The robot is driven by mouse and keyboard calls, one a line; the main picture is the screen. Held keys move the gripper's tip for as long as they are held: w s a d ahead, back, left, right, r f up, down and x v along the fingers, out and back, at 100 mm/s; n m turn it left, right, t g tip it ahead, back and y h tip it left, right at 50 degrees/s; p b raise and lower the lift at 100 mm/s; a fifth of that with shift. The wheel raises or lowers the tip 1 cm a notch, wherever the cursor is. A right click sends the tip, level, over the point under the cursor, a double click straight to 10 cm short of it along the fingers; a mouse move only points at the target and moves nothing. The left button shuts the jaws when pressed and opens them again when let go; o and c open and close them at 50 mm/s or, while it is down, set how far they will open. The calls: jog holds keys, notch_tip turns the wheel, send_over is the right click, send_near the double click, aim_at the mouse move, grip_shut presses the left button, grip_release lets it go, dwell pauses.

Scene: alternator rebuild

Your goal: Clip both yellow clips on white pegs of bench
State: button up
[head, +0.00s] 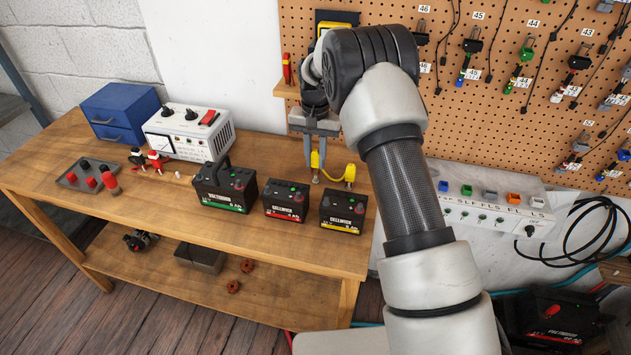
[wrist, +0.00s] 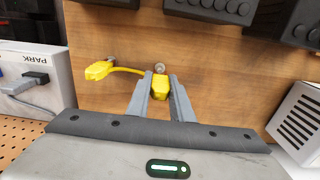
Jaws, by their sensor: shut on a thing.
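Two yellow clips are joined by a yellow cable near the back of the wooden bench (head: 150,215). My gripper (head: 316,150) points down, shut on one yellow clip (head: 315,160); in the wrist view this clip (wrist: 160,87) sits between the two fingers. A small pale peg (head: 316,179) stands just under the held clip, and its round end (wrist: 159,67) shows just beyond the clip in the wrist view. I cannot tell whether they touch. The other yellow clip (head: 349,173) is to the right, at a second peg mostly hidden by it; it also shows in the wrist view (wrist: 99,70).
Three black batteries (head: 226,189) stand along the front of the bench, close before the clips. A white tester (head: 188,134) and a blue drawer box (head: 120,114) are at the left. A pegboard (head: 500,80) with hanging leads rises behind.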

jog(key=shift+f, duration=0.15)
jog(key=shift+f+b, duration=0.7)
jog(key=shift+f, duration=0.35)
jog(key=o, duration=0.8)
jog(key=shift+o, duration=0.2)
jog(key=shift+r, duration=0.1)
notch_tip(320, 180, up, 8)
jog(key=p, duration=0.4)
jog(key=shift+r+p, duration=0.15)
jog(key=shift+p, duration=0.25)
